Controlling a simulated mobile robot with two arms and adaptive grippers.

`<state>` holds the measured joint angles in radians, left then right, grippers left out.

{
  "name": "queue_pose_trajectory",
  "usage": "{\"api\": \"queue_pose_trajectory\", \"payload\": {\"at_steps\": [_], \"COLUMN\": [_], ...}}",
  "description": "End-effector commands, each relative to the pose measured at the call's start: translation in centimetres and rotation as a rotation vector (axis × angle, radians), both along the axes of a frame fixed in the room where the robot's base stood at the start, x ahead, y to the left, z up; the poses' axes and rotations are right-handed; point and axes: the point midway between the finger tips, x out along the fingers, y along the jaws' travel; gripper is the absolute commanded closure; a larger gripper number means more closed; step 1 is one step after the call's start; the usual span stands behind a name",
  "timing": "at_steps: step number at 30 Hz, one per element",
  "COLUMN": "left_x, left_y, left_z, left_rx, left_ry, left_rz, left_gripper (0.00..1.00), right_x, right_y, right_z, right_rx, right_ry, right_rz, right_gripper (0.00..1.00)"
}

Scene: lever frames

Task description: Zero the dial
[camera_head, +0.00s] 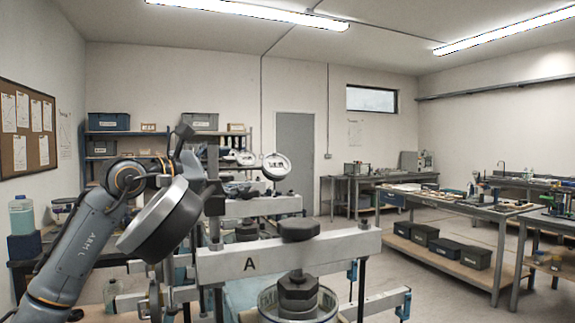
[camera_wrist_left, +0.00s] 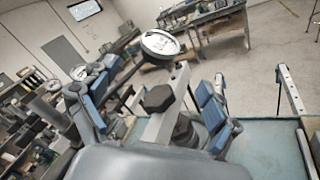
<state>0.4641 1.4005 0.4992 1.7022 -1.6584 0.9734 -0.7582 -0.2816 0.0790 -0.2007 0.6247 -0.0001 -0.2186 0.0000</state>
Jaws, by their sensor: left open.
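A large round dial (camera_head: 160,220) in a dark case stands close at the left in the head view. It is tilted almost edge-on, so its reading is hidden. Beside it is a grey beam (camera_head: 225,262) marked A, with a black knob (camera_head: 300,231) on top. In the left wrist view a black hexagonal knob (camera_wrist_left: 158,98) on a grey beam lies between the blue-padded fingers of my left gripper (camera_wrist_left: 152,103). The fingers are open and apart from it. A white-faced dial (camera_wrist_left: 160,43) shows beyond; its needle is too small to read. My right gripper is out of view.
Dark stacked hex pieces (camera_head: 298,292) stand in front of the beam. Farther back are more beams and a white-faced dial (camera_head: 276,167). A workbench (camera_head: 445,207) stands at the right, with open floor between. A shelf (camera_head: 105,147) stands at the back left.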

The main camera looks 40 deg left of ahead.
Motion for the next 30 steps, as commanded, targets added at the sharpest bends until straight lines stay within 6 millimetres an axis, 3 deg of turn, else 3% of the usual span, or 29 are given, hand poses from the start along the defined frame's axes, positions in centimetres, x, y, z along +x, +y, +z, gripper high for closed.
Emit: {"api": "queue_pose_trajectory", "payload": {"at_steps": [4,8,21,30], "left_x": [2.1,4.3,10.8,13.2], "left_y": [-0.2,-0.4,-1.0,-1.1], "left_z": [0.6,0.8,0.7,0.1], "left_rx": [-0.001,-0.002,-0.005,-0.002], "left_ry": [0.006,0.004,0.0,0.0], "left_rz": [0.0,-0.002,-0.004,-0.001], "left_gripper": [0.12,0.12,0.12,0.12], "right_x": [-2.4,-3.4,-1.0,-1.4], "right_y": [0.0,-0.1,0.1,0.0], "right_z": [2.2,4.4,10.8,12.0], "right_rx": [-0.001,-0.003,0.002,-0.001], "right_ry": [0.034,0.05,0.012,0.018], "right_rz": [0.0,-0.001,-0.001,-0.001], "right_gripper": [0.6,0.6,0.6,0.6]}}
